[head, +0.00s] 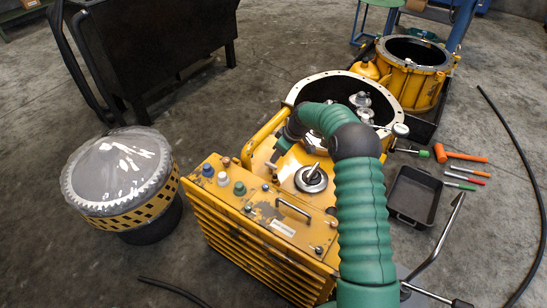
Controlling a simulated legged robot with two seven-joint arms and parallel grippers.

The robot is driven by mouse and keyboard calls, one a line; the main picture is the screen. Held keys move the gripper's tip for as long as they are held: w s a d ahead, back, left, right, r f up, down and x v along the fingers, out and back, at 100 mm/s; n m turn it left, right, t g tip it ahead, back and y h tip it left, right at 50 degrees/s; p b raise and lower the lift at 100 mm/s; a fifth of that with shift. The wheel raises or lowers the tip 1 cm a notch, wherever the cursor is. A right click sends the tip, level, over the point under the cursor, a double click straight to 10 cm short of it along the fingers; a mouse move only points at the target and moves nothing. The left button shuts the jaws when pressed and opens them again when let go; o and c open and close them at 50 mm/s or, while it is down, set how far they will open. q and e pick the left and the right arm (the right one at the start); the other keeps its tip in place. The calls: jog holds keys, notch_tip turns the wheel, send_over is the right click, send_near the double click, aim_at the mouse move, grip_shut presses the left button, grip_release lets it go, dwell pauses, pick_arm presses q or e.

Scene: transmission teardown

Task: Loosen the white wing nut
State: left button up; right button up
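The yellow housing (262,240) stands in the middle of the head view. Several small coloured caps or nuts sit along its top left edge: a blue one, a white one (223,179) that may be the white wing nut, and a green one. Its wings are too small to make out. My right arm in a green sleeve rises from the bottom and bends left over the housing. My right gripper (279,150) is dark and small at the arm's end, beyond and right of the white piece and apart from it. Its fingers are not clear. My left gripper is out of view.
A round flanged opening (290,104) with metal parts lies behind the panel. A domed drum (120,175) stands left. A black tray (413,196) and several hand tools (462,157) lie on the floor at right. A second yellow casing (410,80) stands behind.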

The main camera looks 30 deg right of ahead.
jog(key=p+v, duration=0.2)
jog(key=v, duration=0.7)
jog(key=shift+s+r+p, duration=0.15)
jog(key=shift+r+p, duration=0.15)
jog(key=shift+p, duration=0.05)
jog(key=shift+a, duration=0.1)
jog(key=s+a+r+m+g+h, duration=0.1)
jog(key=s+a, duration=0.3)
jog(key=a, duration=0.4)
jog(key=s+a+r+m, duration=0.1)
jog(key=s+a, duration=0.4)
jog(key=a, duration=0.3)
jog(key=s+a+m, duration=0.1)
jog(key=s+a, duration=0.3)
jog(key=s, duration=0.3)
jog(key=s+a+m, duration=0.1)
jog(key=s+a, duration=0.3)
jog(key=s, duration=0.4)
notch_tip(320, 180, up, 29)
jog(key=p, duration=2.9)
jog(key=shift+s+h+p, duration=0.35)
jog(key=shift+s+h, duration=0.05)
jog(key=shift+a, duration=0.15)
